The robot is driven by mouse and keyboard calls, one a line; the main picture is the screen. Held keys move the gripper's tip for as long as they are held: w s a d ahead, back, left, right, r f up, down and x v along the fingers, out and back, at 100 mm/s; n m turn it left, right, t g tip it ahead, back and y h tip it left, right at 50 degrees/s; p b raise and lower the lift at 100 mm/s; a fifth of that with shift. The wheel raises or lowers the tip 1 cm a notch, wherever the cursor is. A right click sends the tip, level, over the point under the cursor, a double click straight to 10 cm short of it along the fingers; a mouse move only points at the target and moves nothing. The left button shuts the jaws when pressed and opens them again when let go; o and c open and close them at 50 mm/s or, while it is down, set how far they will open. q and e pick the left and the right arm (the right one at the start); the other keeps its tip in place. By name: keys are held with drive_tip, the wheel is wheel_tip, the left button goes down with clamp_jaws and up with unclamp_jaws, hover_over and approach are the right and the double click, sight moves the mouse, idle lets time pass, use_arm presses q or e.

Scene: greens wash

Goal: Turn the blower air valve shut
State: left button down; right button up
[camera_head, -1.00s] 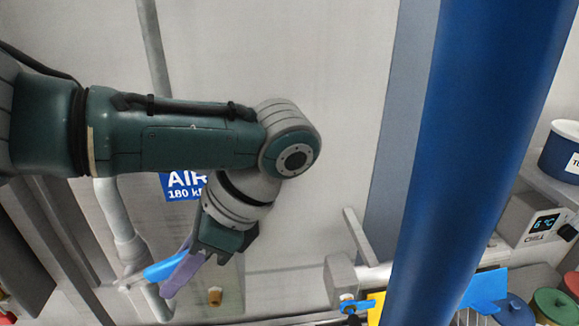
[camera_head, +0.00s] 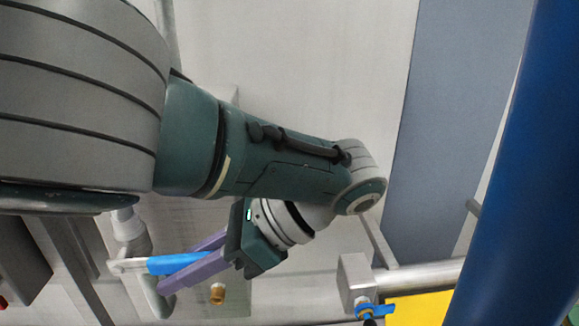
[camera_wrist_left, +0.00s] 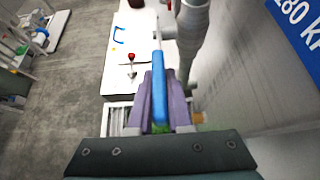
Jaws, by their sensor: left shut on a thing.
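The blower air valve's blue lever (camera_head: 172,264) lies nearly level in the head view, with its pale metal end (camera_head: 127,266) at the left beside the grey air pipe (camera_head: 130,228). My left gripper (camera_head: 180,268) comes from the right, its purple fingers shut around the lever. In the left wrist view the blue lever (camera_wrist_left: 159,98) runs lengthwise between the two purple fingers (camera_wrist_left: 160,88), toward the grey pipe (camera_wrist_left: 192,35). The valve body is partly hidden by the fingers and lever. My right gripper is not in view.
A thick blue post (camera_head: 515,200) stands at the right. A small blue-handled valve (camera_head: 372,311) sits below a grey block, near a yellow panel (camera_head: 415,310). A brass fitting (camera_head: 217,294) is just below my fingers. The wall is close to the pipe.

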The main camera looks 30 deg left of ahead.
use_arm(q)
drive_tip(key=shift+f, duration=0.15)
drive_tip(key=c, duration=1.1)
unclamp_jaws()
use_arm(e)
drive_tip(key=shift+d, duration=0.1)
